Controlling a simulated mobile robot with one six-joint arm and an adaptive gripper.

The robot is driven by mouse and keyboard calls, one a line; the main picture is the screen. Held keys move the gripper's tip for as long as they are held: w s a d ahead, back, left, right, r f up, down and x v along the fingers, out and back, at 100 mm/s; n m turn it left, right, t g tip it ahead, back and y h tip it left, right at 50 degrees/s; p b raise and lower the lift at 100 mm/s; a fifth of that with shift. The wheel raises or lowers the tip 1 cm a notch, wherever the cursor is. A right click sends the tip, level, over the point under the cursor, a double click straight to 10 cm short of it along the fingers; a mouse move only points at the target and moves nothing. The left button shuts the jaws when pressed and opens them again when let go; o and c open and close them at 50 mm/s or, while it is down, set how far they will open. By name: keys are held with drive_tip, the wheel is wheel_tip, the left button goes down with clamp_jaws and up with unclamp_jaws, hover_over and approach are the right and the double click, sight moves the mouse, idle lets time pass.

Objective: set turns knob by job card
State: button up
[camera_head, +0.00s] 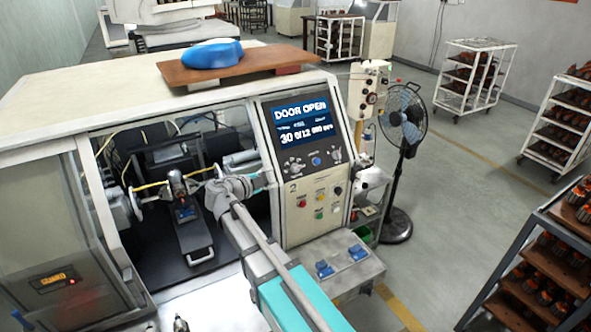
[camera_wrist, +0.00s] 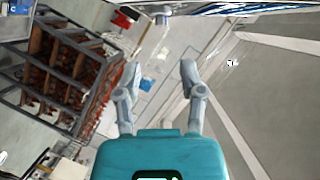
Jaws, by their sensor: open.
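The control panel (camera_head: 316,193) of the winding machine stands right of its open bay in the head view. Its screen (camera_head: 301,119) reads DOOR OPEN, with smaller figures below. Under the screen are a left knob (camera_head: 303,168), a blue button (camera_head: 316,161) and a right knob (camera_head: 336,156). The knob labels are too small to read, so I cannot tell which is the turns knob. I cannot make out a job card. My gripper (camera_wrist: 158,74) is open and empty in the wrist view, with floor behind it. In the head view my wrist is left of the panel and hides the fingertips.
A wooden board (camera_head: 235,66) with a blue object (camera_head: 212,54) lies on top of the machine. A fan (camera_head: 404,118) stands right of it. Racks of armatures (camera_head: 543,278) line the right side. Open floor lies between.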

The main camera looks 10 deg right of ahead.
sight(294, 170)
drive_tip(key=b+x, duration=0.2)
drive_tip(key=x, duration=1)
drive_tip(key=shift+w+d+b, duration=0.25)
drive_tip(key=shift+d+b, duration=0.05)
drive_tip(key=shift+b, duration=0.05)
clamp_jaws()
drive_tip(key=shift+f, duration=0.1)
drive_tip(key=shift+f+t+b, duration=0.1)
drive_tip(key=shift+t+b, duration=0.3)
drive_tip(key=shift+b, duration=0.15)
drive_tip(key=shift+n+t+b, duration=0.4)
drive_tip(key=shift+n+b, duration=0.05)
drive_tip(key=shift+n, duration=0.05)
